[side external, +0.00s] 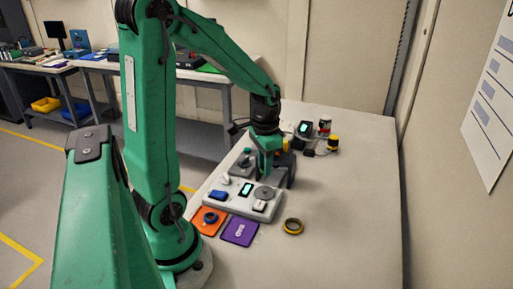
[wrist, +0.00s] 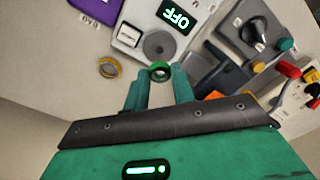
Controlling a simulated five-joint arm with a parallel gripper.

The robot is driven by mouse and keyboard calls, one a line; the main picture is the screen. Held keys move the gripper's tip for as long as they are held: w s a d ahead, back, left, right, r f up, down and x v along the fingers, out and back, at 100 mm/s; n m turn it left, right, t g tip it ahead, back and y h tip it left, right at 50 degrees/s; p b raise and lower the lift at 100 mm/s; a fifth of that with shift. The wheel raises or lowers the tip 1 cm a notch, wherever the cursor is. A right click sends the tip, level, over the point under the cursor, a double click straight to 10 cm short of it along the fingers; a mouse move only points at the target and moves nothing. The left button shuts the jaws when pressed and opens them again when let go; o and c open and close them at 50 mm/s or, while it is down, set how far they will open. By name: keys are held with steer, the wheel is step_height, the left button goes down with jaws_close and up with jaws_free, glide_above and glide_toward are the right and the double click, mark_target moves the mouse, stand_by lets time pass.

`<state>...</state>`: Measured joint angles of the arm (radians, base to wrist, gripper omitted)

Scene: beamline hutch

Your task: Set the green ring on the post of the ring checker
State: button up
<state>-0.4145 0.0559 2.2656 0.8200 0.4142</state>
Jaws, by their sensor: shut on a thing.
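The green ring (wrist: 160,71) is between my fingertips in the wrist view. My gripper (wrist: 160,80) is shut on it; it also shows in the side view (side external: 264,174), above the far right part of the white panel. I cannot make out the ring in the side view. In the wrist view the disc (wrist: 158,45) lies just beyond the ring. I cannot clearly make out a post.
A yellow ring (side external: 293,226) lies on the table. An orange mat (side external: 200,227) with a blue ring (side external: 210,217) and a purple mat (side external: 240,233) lie before the panel. Small devices (side external: 305,128) stand behind my gripper. The right side of the table is clear.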

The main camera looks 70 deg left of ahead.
mark_target(264, 192)
steer(key=shift+f, duration=3.2)
steer(key=shift+f, duration=0.6)
steer(key=o, duration=1)
steer(key=shift+r, duration=0.15)
steer(key=shift+r, duration=3.8)
